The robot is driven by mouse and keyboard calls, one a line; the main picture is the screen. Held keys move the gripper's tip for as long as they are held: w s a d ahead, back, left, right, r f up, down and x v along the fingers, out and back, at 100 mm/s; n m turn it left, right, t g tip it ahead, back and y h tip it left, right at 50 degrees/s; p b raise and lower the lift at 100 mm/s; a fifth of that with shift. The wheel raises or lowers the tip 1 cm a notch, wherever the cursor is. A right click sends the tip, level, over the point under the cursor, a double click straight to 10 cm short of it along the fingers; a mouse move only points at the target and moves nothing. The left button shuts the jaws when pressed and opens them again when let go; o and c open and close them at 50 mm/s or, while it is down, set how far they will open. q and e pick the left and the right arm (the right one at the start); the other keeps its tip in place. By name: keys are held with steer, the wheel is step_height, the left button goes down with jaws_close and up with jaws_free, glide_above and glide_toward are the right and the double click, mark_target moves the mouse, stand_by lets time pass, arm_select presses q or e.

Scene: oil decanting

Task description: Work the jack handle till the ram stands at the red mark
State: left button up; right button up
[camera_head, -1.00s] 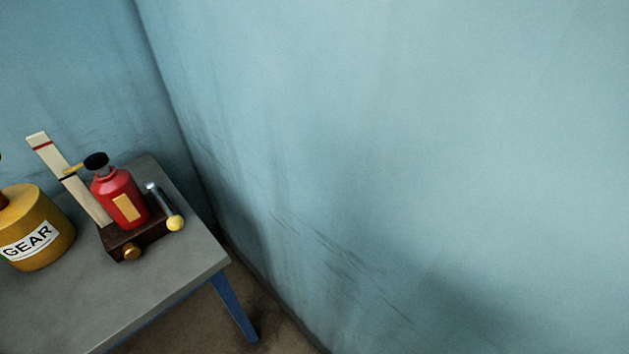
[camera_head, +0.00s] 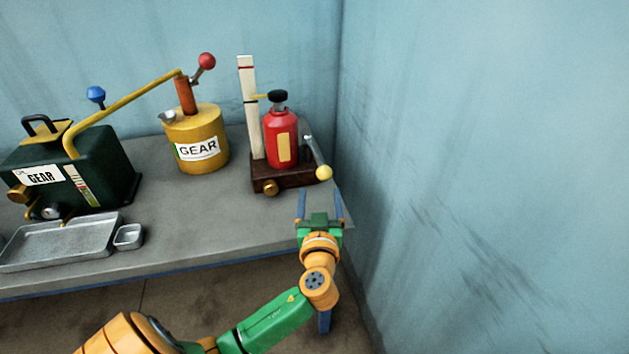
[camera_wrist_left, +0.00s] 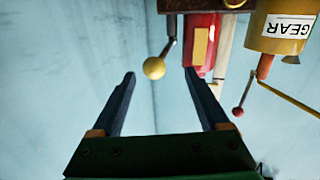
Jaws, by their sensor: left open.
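The red jack (camera_head: 281,137) stands on a dark brown base (camera_head: 264,178) near the table's right end, with a black cap on top. Its handle (camera_head: 314,152) is a grey bar slanting down to the right, ending in a yellow knob (camera_head: 324,173). A pale upright scale (camera_head: 249,110) with a red mark near its top stands beside the jack; a yellow pointer sits below that mark. My left gripper (camera_head: 320,205) is open and empty, just in front of and below the knob. In the left wrist view the knob (camera_wrist_left: 154,68) shows beyond the fingers, touching neither. My right gripper is not in view.
A yellow GEAR can (camera_head: 213,125) with a red-knobbed pump stands left of the jack. Further left are a dark green GEAR tank (camera_head: 100,160) and a metal tray (camera_head: 50,247). The blue wall (camera_head: 450,150) is close on the right.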

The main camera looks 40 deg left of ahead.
mark_target(324, 179)
arm_select(q)
steer(key=w, duration=0.1)
steer(key=w+r, duration=0.1)
steer(key=w+p, duration=0.1)
steer(key=shift+a+r+t, duration=0.2)
steer(key=shift+a+t, duration=0.05)
steer(key=shift+t, duration=0.05)
steer(key=x, duration=0.4)
steer(key=shift+s+a+f, duration=0.1)
steer(key=shift+a+f, duration=0.05)
steer(key=shift+a, duration=0.1)
steer(key=shift+w+a+f, duration=0.1)
steer(key=shift+w+a, duration=0.05)
steer(key=shift+w, duration=0.3)
jaws_close()
stand_by(0.3)
